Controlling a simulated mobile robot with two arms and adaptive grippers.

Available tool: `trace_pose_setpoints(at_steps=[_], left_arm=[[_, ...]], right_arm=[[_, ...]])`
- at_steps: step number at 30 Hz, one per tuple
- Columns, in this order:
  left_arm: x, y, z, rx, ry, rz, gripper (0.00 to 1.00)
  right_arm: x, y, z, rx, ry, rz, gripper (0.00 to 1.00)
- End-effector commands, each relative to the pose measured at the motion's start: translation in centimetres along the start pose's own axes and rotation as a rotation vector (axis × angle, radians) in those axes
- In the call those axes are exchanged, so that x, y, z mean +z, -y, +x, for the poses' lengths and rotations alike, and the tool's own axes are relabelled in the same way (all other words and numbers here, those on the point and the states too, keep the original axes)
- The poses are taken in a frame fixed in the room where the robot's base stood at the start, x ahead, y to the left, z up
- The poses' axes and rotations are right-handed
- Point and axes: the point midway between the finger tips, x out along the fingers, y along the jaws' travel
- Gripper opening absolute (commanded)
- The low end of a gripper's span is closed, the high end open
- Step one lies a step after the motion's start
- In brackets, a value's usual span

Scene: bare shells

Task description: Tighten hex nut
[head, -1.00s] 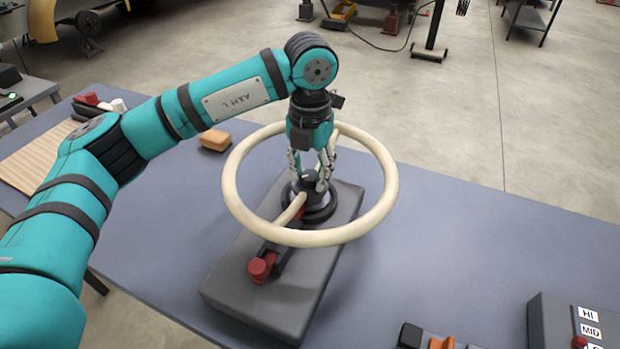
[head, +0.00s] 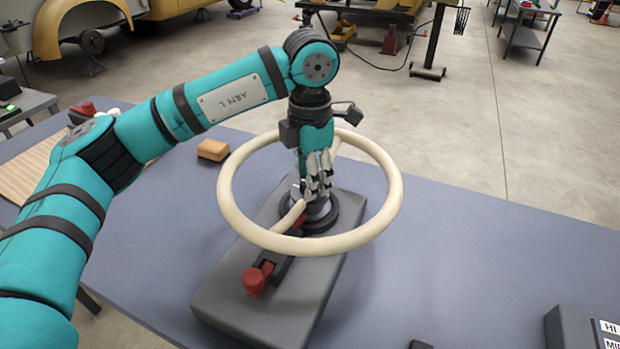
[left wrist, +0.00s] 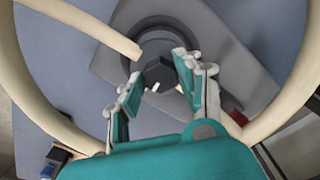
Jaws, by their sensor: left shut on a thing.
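A cream steering wheel (head: 230,208) is mounted over a grey block (head: 222,300), its round dark hub base (head: 312,224) on the block. The hex nut (left wrist: 159,72) is dark and sits at the centre of the hub in the left wrist view. My left gripper (head: 318,188) points down inside the wheel's ring. In the head view the fingers mostly hide the nut. My right gripper is not in view.
A red-ended clamp (head: 255,283) is on the block below the wheel. A tan block (head: 213,150) lies on the blue-grey table (head: 450,260) behind left. A dark box with labels (head: 585,328) stands at the front right. The table right of the wheel is mostly clear.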

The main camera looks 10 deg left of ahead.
Motion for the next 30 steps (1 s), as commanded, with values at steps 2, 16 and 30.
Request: trace_pose_setpoints(at_steps=[2,16,30], left_arm=[[0.04,-0.02,-0.1,0.001,0.002,0.011,0.03],[0.04,-0.01,-0.14,0.001,0.003,0.02,0.37],[0.03,0.0,-0.24,0.0,0.001,0.02,0.59]], right_arm=[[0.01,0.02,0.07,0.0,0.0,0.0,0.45],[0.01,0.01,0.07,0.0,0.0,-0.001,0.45],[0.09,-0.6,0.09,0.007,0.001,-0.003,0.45]])
